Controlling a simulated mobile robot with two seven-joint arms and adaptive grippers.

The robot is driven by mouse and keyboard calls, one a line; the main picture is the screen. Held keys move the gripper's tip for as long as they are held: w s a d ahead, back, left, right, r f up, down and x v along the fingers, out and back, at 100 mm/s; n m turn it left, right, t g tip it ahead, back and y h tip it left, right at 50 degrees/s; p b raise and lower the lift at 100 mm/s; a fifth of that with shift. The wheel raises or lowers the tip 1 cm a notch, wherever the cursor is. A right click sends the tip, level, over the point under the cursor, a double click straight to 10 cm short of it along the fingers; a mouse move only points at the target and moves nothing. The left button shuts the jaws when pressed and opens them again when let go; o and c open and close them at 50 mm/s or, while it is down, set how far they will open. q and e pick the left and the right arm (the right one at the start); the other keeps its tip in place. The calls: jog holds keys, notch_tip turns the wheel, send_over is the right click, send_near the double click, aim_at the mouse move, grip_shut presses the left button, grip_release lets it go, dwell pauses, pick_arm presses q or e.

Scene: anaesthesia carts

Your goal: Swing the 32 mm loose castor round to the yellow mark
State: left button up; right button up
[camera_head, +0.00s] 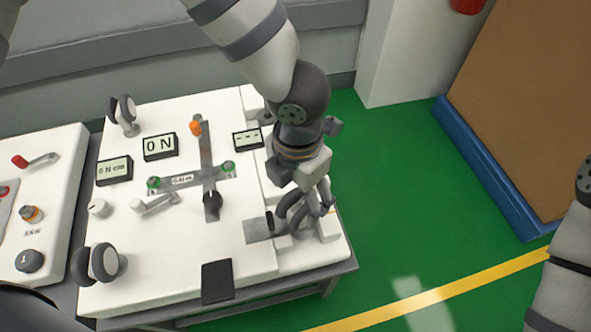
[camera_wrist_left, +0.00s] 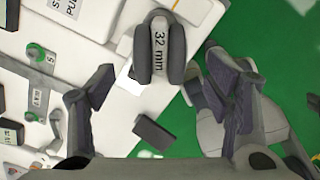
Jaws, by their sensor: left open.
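The castor marked "32 mm" (camera_wrist_left: 158,50) shows in the left wrist view as a grey fork between two dark wheels, at the edge of the white panel. My left gripper (camera_head: 300,207) is open over the right end of the panel in the head view. In the wrist view its fingers stand apart to the left and right of the castor, with gaps between, and do not grip it. My right gripper is out of view.
The white panel (camera_head: 240,262) carries two other castors (camera_head: 125,112) (camera_head: 100,263), small displays (camera_head: 160,147), a cross-shaped lever slot and a black block (camera_head: 217,281). A second panel (camera_head: 45,215) stands left. Green floor with a yellow line (camera_head: 440,293) lies open to the right.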

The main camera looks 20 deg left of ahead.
pick_arm(q)
notch_tip(320, 180, down, 9)
jog(key=shift+r+b, duration=0.1)
jog(key=shift+b, duration=0.65)
jog(key=c, duration=1.5)
jog(key=n, duration=0.1)
jog(key=n+p, duration=0.1)
jog(key=n, duration=0.1)
jog(key=shift+d+r, duration=0.2)
jog(key=shift+d+n+p, duration=0.1)
jog(key=shift+n+p, duration=0.35)
jog(key=shift+n, duration=0.35)
jog(key=shift+s+f+n, duration=0.1)
jog(key=shift+f+n, duration=0.05)
jog(key=shift+n, duration=0.15)
jog(key=shift+d+n+p, duration=0.15)
jog(key=shift+n+p, duration=0.35)
jog(key=shift+n, duration=0.4)
jog(key=shift+d+n+p, duration=0.15)
jog(key=shift+n+p, duration=0.35)
jog(key=shift+n, duration=0.6)
jog(key=shift+d+n, duration=0.1)
jog(key=shift+n, duration=0.3)
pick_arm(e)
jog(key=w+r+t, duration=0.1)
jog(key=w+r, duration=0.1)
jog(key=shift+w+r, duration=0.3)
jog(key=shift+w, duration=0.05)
